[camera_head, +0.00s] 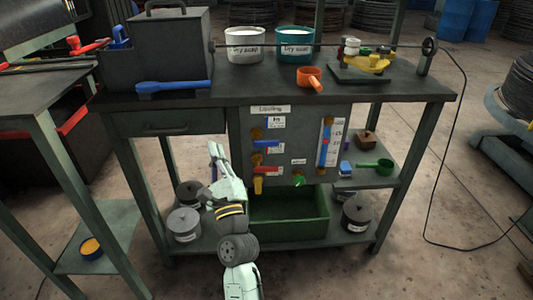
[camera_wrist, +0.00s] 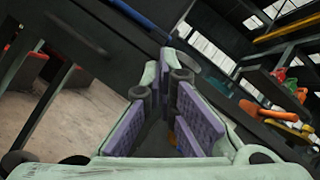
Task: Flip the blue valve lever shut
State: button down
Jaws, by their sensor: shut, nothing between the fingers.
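The blue valve lever (camera_head: 267,144) is on the grey "Cooling" panel (camera_head: 285,122) below the bench top. It extends sideways to the right from a brass fitting, above a red lever (camera_head: 267,170). My gripper (camera_head: 213,150) is left of the panel, below the drawer, apart from the blue lever. In the wrist view, its fingers (camera_wrist: 167,65) with purple pads converge toward the tips, with nothing held. I cannot make out the blue valve lever in the wrist view.
A green bin (camera_head: 288,215) and lidded pots (camera_head: 184,224) stand on the lower shelf. A blue-and-red vertical piece (camera_head: 325,142) is at the panel's right. A blue-handled tool (camera_head: 174,86) lies on the bench top. A bench leg (camera_head: 137,180) stands left of my gripper.

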aim_at(266, 141)
jog(key=d+f+m+g+h+p, duration=0.1)
jog(key=d+f+m+g+h, duration=0.1)
jog(key=d+f+m+h, duration=0.4)
jog(key=d+f+m, duration=0.5)
jog(key=d+f, duration=0.1)
jog(key=d, duration=0.3)
jog(key=shift+f, duration=0.35)
jog(key=shift+s, duration=0.1)
jog(key=p+x, duration=0.2)
jog(key=x, duration=0.8)
jog(key=shift+d+r+n, duration=0.15)
jog(key=shift+n, duration=0.35)
jog(key=shift+b, duration=0.3)
